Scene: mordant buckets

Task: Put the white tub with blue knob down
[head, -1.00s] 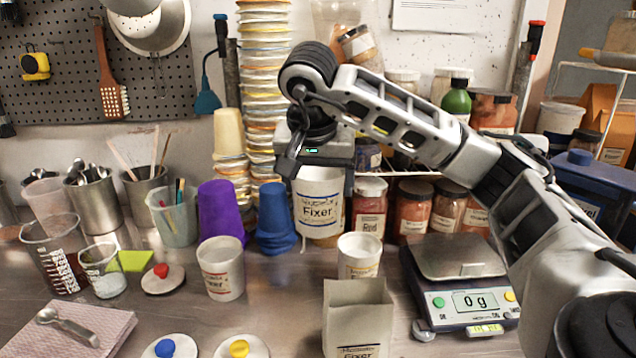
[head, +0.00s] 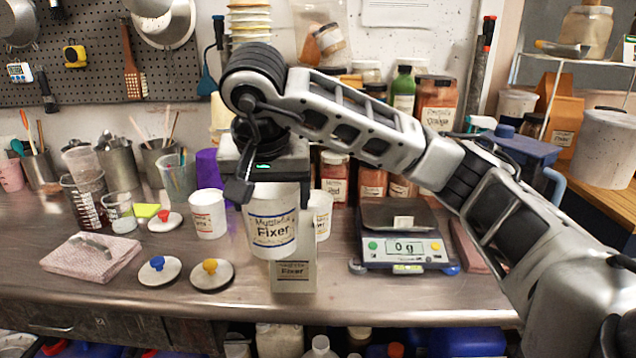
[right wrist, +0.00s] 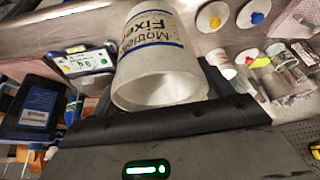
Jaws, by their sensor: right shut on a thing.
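My right gripper (head: 273,190) is shut on a white tub (head: 272,238) labelled "Fixer" with blue lines, gripping it near its rim. It holds the tub upright above the steel bench, in front of a grey Fixer packet (head: 293,277). The tub also shows in the right wrist view (right wrist: 150,62), with an open mouth and no lid on. A white lid with a blue knob (head: 158,270) lies on the bench to the left. My left gripper is not in view.
Lids with a yellow knob (head: 211,274) and a red knob (head: 164,221) lie nearby. White tubs stand left (head: 208,214) and just behind (head: 321,214) the held tub. A scale (head: 403,244) reading 0 g stands right. The front bench (head: 370,292) is clear between packet and scale.

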